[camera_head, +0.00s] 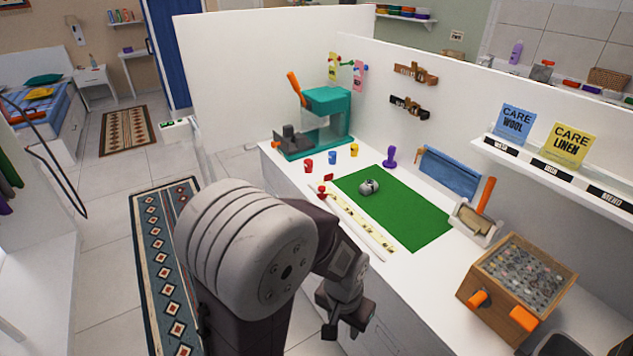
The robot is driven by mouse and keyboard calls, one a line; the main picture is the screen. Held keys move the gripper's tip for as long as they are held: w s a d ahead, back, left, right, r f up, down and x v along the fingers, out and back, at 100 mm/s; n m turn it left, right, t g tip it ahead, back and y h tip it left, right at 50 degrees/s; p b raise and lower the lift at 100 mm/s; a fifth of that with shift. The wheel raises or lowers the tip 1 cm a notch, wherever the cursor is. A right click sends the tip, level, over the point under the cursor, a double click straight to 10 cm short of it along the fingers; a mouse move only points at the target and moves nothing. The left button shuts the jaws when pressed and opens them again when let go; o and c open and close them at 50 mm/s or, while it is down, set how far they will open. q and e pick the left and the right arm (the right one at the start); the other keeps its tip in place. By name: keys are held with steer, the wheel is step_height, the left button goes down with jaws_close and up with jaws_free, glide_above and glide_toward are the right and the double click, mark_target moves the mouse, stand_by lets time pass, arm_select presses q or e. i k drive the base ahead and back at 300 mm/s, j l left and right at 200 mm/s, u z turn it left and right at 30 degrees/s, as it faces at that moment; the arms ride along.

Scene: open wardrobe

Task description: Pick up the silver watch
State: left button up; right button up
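The silver watch (369,187), a small rounded silver-grey thing with a dark part, lies on the green mat (415,214) on the white counter, towards the mat's left half. My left gripper (343,327) hangs low in front of the counter's front edge, below and nearer than the mat. Its two dark fingertips look apart, with nothing seen between them. It is well clear of the watch. My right gripper is not in view.
A yellow measuring strip (369,229) lies along the mat's front. Small coloured cups (332,158), a purple stamp-like piece (389,157) and a teal machine (322,115) stand behind. A wooden box (516,275) with orange handles and a pale holder (474,222) stand right.

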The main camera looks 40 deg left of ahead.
mark_target(369, 187)
steer(key=u, duration=0.85)
